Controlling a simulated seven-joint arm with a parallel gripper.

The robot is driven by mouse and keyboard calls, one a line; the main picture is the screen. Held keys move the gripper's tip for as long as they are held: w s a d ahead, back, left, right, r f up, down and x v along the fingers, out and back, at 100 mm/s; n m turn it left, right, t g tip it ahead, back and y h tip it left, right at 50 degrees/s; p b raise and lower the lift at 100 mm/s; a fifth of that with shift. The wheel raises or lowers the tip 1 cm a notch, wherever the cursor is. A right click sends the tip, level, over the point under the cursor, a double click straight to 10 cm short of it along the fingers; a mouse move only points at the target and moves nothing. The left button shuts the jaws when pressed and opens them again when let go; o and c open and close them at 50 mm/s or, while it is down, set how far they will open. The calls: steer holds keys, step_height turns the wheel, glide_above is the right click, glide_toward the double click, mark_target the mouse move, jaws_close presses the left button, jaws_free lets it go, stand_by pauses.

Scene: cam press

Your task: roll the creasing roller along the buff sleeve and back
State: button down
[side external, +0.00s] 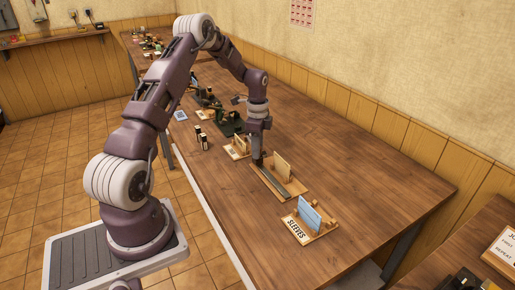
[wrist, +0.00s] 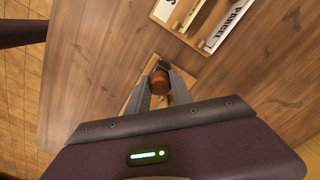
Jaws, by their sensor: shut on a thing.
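My gripper (side external: 258,161) is low over the left end of a wooden stand on the table. In the wrist view my gripper (wrist: 160,88) is shut on a round brown wooden knob (wrist: 160,82), which looks like the handle of the creasing roller. The roller's lower part is hidden, and I cannot tell whether it touches anything. A buff card (side external: 282,166), likely the buff sleeve, stands upright at the back of the wooden stand (side external: 290,193), just right of my gripper. A dark grey strip (side external: 276,183) runs along the stand in front of the card.
A wooden rack marked SLEEVES (side external: 304,234) holds a blue sleeve (side external: 310,214) nearer the camera. Another small card stand (side external: 238,149), small dark bottles (side external: 201,138) and a dark green device (side external: 230,124) lie beyond my gripper. The table's right side is clear.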

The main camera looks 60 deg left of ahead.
steer(key=d, duration=1.7)
steer(key=shift+d, duration=0.35)
steer(key=c, duration=1.2)
jaws_free()
steer(key=shift+o, duration=0.4)
steer(key=shift+r, duration=0.15)
step_height(320, 180, up, 7)
